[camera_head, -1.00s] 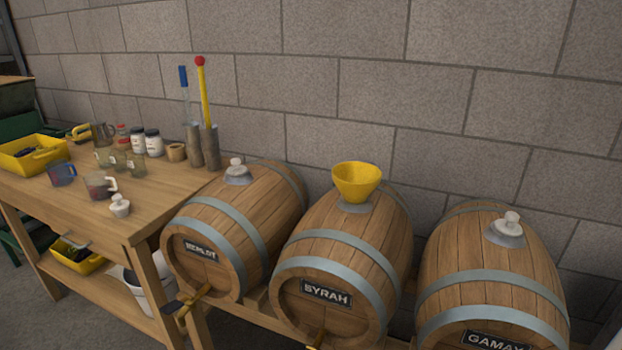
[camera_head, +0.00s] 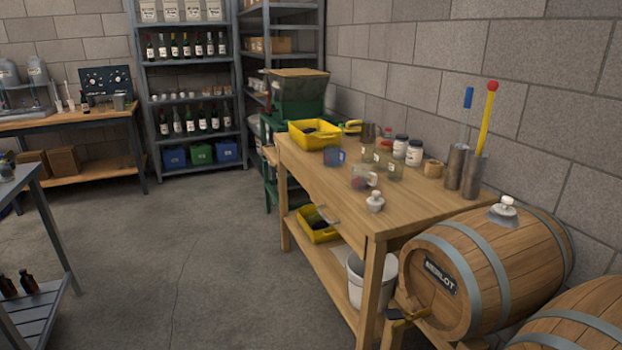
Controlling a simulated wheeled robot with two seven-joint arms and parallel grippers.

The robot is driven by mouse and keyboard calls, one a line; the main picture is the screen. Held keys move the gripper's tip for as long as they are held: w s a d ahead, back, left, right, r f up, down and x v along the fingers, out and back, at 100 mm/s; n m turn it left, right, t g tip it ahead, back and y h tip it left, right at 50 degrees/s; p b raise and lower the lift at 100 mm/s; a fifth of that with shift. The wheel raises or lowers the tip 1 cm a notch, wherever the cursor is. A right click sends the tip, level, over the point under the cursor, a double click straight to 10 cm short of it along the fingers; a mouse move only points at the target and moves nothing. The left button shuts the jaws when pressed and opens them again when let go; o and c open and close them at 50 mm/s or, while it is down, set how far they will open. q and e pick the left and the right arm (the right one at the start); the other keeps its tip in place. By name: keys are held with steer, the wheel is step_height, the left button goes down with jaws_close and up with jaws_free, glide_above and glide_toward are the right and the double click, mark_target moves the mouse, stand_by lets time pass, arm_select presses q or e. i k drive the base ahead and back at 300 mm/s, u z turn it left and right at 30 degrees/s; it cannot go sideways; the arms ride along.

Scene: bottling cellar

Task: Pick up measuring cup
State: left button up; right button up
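Several cups stand on the wooden workbench (camera_head: 410,205), and I cannot tell for sure which is the measuring cup. A clear cup with a pale handle and dark red contents (camera_head: 361,179) stands near the front edge. A blue-handled cup (camera_head: 332,157) stands to its left, farther back. All look upright and are not held. Neither of my grippers is in view.
A Merlot barrel (camera_head: 510,262) stands right of the bench. Concrete floor (camera_head: 200,260) is clear left of it.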

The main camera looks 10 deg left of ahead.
mark_target(360, 173)
steer(key=u, duration=0.5)
steer(key=k, duration=1.15)
steer(key=u, duration=0.95)
steer(key=i, duration=3.4)
steer(key=z, duration=1.8)
steer(key=i, duration=1.05)
steer(key=z, duration=1.05)
